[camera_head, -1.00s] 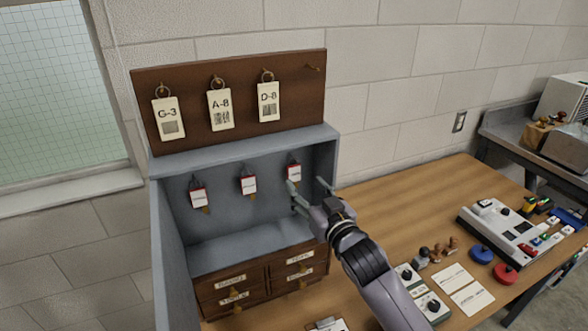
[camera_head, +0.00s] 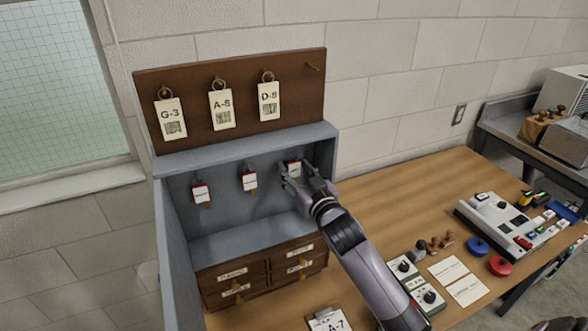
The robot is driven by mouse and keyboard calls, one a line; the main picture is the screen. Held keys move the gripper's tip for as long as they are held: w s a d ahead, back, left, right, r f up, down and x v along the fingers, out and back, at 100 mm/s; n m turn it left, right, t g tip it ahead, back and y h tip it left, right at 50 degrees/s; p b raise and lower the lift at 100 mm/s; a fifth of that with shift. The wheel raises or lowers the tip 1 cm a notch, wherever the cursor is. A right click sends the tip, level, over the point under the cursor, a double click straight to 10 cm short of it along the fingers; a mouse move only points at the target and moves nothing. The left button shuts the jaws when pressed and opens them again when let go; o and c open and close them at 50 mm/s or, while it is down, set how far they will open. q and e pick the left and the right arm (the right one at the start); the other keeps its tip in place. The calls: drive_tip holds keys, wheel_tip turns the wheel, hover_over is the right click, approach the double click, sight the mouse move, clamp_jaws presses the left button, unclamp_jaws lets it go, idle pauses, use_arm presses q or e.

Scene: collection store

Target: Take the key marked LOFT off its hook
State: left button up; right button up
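Three keys with small red-and-white tags hang on hooks along the back wall of the grey cabinet (camera_head: 235,148): a left one (camera_head: 201,194), a middle one (camera_head: 249,181) and a right one (camera_head: 293,168). Their lettering is too small to read, so I cannot tell which says LOFT. My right gripper (camera_head: 295,170) is at the right key, its fingers apart on either side of the tag. They partly cover the tag and hide the key below it. I cannot tell whether they touch it. My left gripper is not in view.
A brown board (camera_head: 235,95) above the cabinet bears paper tags G-3, A-8 and D-8 and one bare hook. Small labelled drawers (camera_head: 233,281) lie below the keys. The cabinet's right side wall is close to my gripper. The wooden table (camera_head: 400,200) holds stamps, cards and a device (camera_head: 510,228).

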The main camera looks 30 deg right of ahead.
drive_tip(key=c, duration=0.7)
drive_tip(key=shift+c, duration=0.2)
drive_tip(key=shift+r+b, duration=0.15)
drive_tip(key=shift+b, duration=0.3)
drive_tip(key=shift+s, duration=0.25)
drive_tip(key=s+a+b, duration=0.1)
drive_tip(key=s+b, duration=0.1)
drive_tip(key=s, duration=1.5)
drive_tip(key=shift+s+r, duration=0.15)
drive_tip(key=shift+s, duration=0.1)
